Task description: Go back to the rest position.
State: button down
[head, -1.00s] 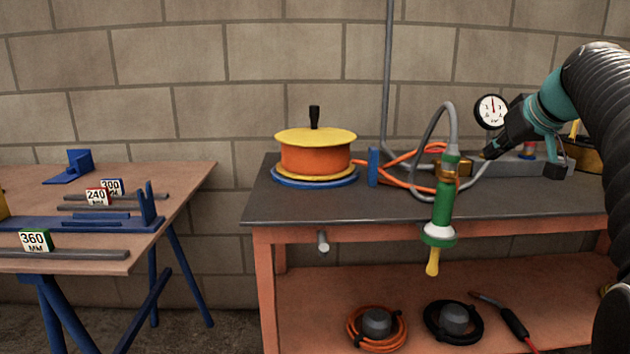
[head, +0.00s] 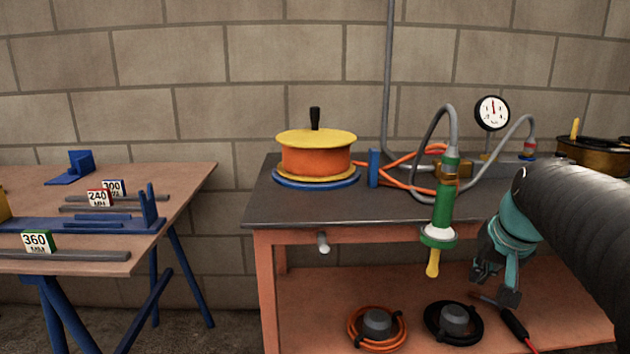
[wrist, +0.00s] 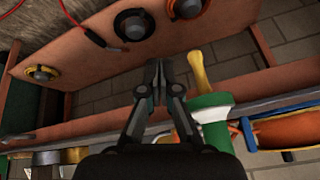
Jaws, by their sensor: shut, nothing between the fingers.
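My gripper (head: 496,287) hangs in front of the bench's right half, pointing down, below the bench top's front edge in the head view. In the wrist view my gripper (wrist: 159,68) has its fingers together with nothing between them. To its left in the head view, a green and white tool with a yellow tip (head: 441,215) hangs at the bench front from a grey hose. It also shows close beside my fingers in the wrist view, with its yellow tip (wrist: 197,68).
The bench top (head: 330,206) holds an orange drum with a yellow lid (head: 315,158), a pressure gauge (head: 491,112) and hoses. A second table (head: 185,190) stands left, with a floor gap between.

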jog(key=s+a+f+n, duration=0.2)
jog(key=s+a+f, duration=0.1)
jog(key=s+a, duration=0.3)
jog(key=s+a+f+n+p, duration=0.1)
jog(key=s+a+f, duration=0.3)
jog(key=s+a, duration=0.3)
jog(key=s, duration=0.3)
jog(key=shift+s+f+n, duration=0.3)
jog(key=shift+n, duration=0.1)
